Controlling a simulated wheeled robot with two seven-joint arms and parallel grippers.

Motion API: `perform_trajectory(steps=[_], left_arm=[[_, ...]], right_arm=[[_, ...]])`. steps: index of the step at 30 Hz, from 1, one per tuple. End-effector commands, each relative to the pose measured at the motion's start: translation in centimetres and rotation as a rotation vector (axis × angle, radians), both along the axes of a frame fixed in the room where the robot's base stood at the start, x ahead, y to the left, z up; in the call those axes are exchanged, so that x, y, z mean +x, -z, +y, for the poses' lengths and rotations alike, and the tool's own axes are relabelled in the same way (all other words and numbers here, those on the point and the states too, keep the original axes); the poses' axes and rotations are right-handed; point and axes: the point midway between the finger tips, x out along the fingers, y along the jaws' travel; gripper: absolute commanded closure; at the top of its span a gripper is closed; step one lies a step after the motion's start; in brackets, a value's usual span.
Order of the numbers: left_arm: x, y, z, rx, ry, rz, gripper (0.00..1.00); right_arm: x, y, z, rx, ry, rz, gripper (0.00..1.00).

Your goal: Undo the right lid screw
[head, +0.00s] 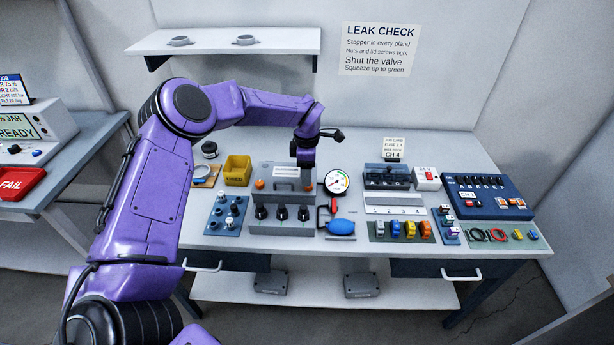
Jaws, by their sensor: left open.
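A grey box (283,215) stands on the workbench, with a lid (283,184) that has a pale label and a handle. An orange screw (260,184) shows at the lid's left side. My left arm reaches in from the left, and this gripper points down over the lid's right end, open. I cannot tell whether its fingers are around the screw or above it. My right gripper is out of view.
A round pressure gauge (337,182) stands close to the right of my gripper, with a blue squeeze bulb (341,227) in front. Black knobs (282,213) line the box front. A yellow bin (237,170) and a blue tray of small parts (227,214) are left.

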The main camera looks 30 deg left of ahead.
Motion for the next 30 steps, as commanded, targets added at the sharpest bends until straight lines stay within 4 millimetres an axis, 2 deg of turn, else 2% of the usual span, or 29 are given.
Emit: perform_trajectory(steps=[1,6,10,16,21,30], left_arm=[[0.0,0.8,0.0,0.001,0.0,0.005,0.45],[0.0,3.4,0.1,0.002,-0.003,0.005,0.45],[-0.1,4.2,0.2,0.001,-0.006,0.002,0.45],[-0.1,4.2,0.3,0.001,-0.006,0.002,0.45],[-0.1,4.2,0.3,0.001,-0.005,0.002,1.0],[-0.1,4.4,0.2,0.0,-0.021,0.001,1.0]], right_arm=[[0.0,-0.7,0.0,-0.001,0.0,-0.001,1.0],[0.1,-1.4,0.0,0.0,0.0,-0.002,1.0],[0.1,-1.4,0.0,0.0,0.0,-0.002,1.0],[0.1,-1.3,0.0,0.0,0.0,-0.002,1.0],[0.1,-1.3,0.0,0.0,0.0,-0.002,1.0],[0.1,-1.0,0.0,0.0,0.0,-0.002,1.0]])
